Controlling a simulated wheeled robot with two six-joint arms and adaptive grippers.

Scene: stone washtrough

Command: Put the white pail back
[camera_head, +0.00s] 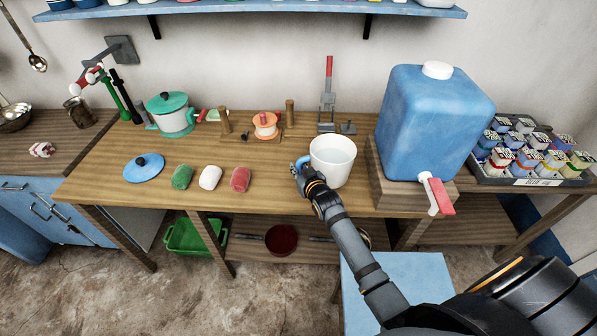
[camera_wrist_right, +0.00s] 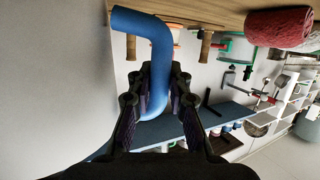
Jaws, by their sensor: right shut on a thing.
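The white pail (camera_head: 333,165) is upright at the front edge of the wooden table, left of the blue water container. Its inside looks pale, like liquid, but I cannot be sure. My right gripper (camera_head: 304,172) is at the pail's left side, shut on its blue handle (camera_head: 302,161). The right wrist view shows the blue handle (camera_wrist_right: 155,70) between the fingers of my right gripper (camera_wrist_right: 158,85). I cannot tell whether the pail's base touches the table. My left gripper is not in view.
The blue container (camera_head: 432,120) with a red-handled tap (camera_head: 437,193) stands on a wooden block close right. Three soap-like bars, the white one (camera_head: 210,177) in the middle, and a blue lid (camera_head: 144,167) lie left. A blue stool (camera_head: 400,275) stands below in front.

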